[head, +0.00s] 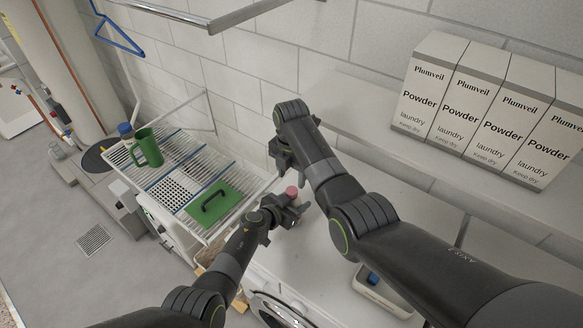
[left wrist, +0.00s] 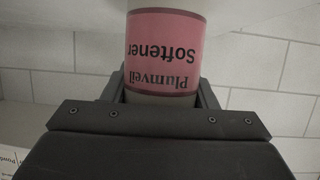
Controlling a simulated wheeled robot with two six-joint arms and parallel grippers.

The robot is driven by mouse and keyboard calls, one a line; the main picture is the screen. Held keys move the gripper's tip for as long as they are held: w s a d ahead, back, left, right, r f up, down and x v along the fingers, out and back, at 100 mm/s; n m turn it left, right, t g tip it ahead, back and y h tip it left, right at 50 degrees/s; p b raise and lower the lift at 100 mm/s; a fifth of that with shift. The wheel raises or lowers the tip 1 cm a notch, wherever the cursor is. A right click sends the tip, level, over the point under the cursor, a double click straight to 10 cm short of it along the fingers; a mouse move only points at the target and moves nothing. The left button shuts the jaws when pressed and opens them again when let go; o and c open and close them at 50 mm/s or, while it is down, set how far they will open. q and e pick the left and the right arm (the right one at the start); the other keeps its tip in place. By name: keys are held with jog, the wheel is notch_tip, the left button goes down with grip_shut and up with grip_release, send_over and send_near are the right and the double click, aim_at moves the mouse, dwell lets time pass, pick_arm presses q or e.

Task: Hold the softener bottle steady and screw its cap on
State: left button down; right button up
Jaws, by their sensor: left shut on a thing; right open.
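The softener bottle shows in the left wrist view (left wrist: 165,50) as a pale body with a pink label, upside down in the picture. My left gripper (head: 296,209) is shut around the bottle, above the white top at the centre of the head view; its jaws also show in the left wrist view (left wrist: 160,98). My right gripper (head: 289,166) is open and empty, just above and behind the pink cap. My grippers hide most of the bottle in the head view.
Several Powder boxes (head: 468,100) stand on the shelf at right. A pale tray (head: 372,299) sits front right. The white top (head: 312,262) is clear near the bottle.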

aim_at(292, 190)
jog(key=shift+f, duration=2.7)
jog(key=c, duration=1)
jog(key=shift+m, duration=1.6)
jog(key=shift+c, duration=0.2)
jog(key=o, duration=1.1)
